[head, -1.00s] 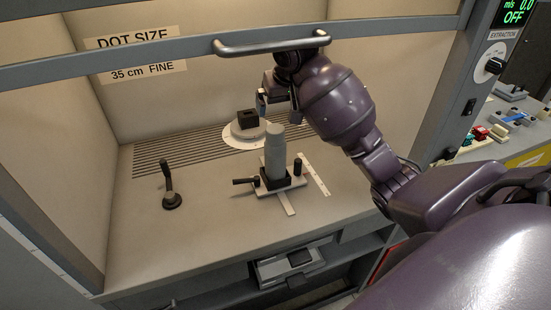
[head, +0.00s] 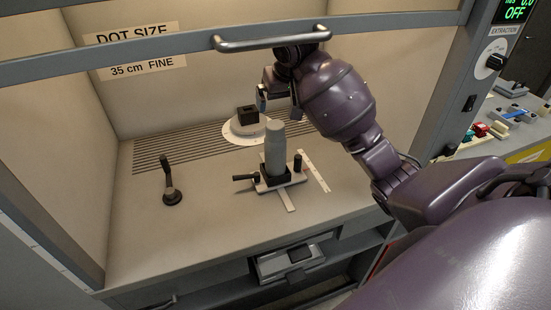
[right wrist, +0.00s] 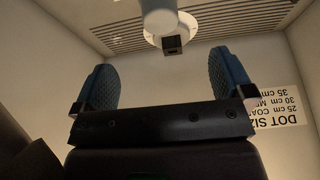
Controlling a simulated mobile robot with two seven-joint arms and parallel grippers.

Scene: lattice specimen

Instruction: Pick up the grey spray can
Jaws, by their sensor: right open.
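The grey spray can (head: 275,150) stands upright in a black holder (head: 275,178) on a cross-shaped base in the booth. My right gripper (head: 279,106) is open and empty, inside the booth, above the can and seen near its top in the head view. In the right wrist view, both blue-padded fingers of the right gripper (right wrist: 161,80) are spread apart. A pale rounded shape, apparently the can (right wrist: 158,17), shows at the top of that view, beyond the fingers and not between them. My left gripper is not in view.
A round white disc (head: 234,134) with a dark block (head: 247,117) sits behind the can. A black lever (head: 170,188) stands at left. A grey bar with a handle (head: 272,38) crosses the booth opening. The floor between lever and can is clear.

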